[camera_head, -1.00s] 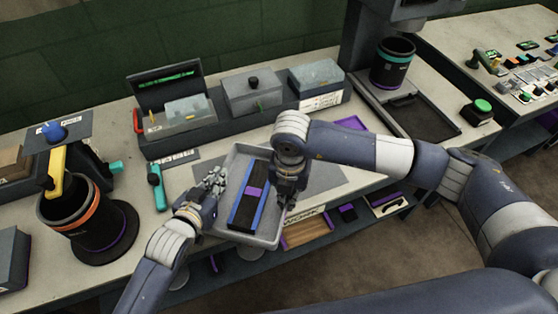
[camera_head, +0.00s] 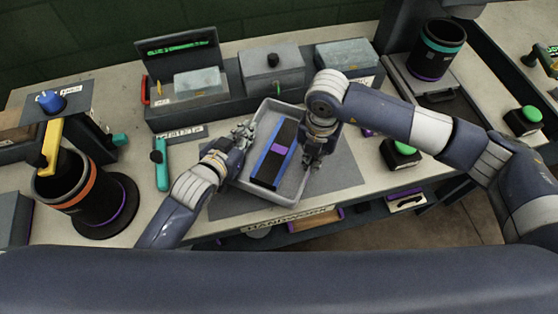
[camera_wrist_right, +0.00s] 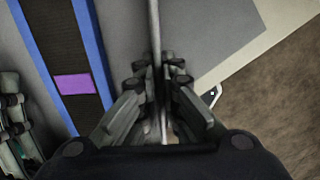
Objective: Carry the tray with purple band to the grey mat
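The grey tray (camera_head: 264,194) holds a long black piece with blue edges and a purple band (camera_head: 279,148). The tray is over the grey mat (camera_head: 342,172), which shows around it; I cannot tell whether it touches the mat. My right gripper (camera_head: 313,158) is at the tray's right wall. In the right wrist view its fingers (camera_wrist_right: 160,85) are closed on either side of the thin wall. My left gripper (camera_head: 243,131) is at the opposite left wall, its fingers appearing closed on the rim. It shows partly at the left edge of the wrist view.
Behind the mat stands a dark rack with grey boxes (camera_head: 272,72). A teal-handled tool (camera_head: 160,168) and a black cylinder with an orange band (camera_head: 75,190) are to the left. A green button (camera_head: 404,148) is to the right. The table's front edge is close.

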